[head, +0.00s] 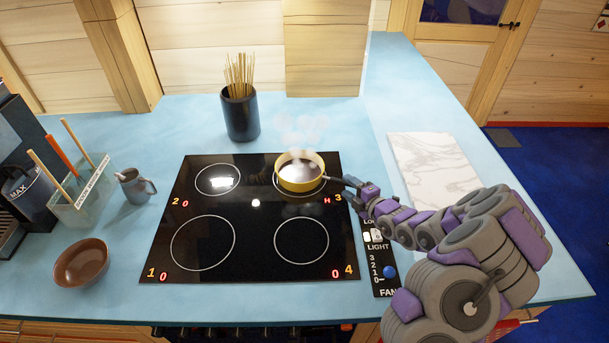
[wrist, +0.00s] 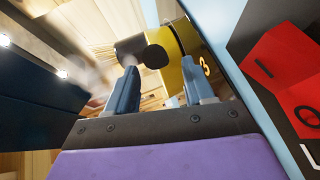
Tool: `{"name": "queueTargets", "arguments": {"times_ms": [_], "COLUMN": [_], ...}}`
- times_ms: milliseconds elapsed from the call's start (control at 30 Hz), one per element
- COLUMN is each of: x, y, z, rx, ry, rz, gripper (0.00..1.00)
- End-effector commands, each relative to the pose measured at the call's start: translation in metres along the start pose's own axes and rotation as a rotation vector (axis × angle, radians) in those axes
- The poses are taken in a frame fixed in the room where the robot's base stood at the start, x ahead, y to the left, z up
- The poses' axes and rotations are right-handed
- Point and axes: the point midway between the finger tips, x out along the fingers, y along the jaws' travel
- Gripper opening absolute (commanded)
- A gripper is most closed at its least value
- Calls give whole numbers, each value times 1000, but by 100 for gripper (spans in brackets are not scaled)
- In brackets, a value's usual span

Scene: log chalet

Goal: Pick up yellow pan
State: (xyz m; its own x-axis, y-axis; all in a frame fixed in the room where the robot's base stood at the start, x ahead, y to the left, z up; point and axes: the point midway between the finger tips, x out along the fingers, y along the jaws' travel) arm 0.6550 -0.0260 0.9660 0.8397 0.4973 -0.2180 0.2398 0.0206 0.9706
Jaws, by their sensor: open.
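The yellow pan (head: 301,174) sits upright on the back right burner of the black cooktop, with dark contents and steam rising. Its short dark handle points right, towards my gripper (head: 345,181). In the wrist view the pan's yellow side (wrist: 198,84) and dark handle (wrist: 131,46) show just beyond my gripper (wrist: 158,72). The two fingers are apart, with the handle's dark end in line with the gap between them. I cannot tell whether either finger touches the handle. My gripper partly hides the handle in the head view.
The cooktop (head: 256,203) has three empty burners. A dark holder of sticks (head: 241,114) stands behind it. A brown bowl (head: 81,263), a grey mug (head: 135,187) and a glass utensil box (head: 86,200) are left. A marble board (head: 434,166) lies right. The back counter is mostly clear.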

Motion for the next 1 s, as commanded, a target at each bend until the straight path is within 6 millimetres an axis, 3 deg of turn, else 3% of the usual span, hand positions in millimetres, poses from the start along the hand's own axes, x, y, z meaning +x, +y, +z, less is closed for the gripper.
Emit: {"name": "queueTargets", "arguments": {"times_ms": [233,567,1000], "x": [34,38,38], "y": [-5,-3,-4], "z": [-4,-4,-4], "rx": [-6,-2,-2], "ry": [2,0,1], "rz": [-3,0,-1], "gripper": [53,52,10]}}
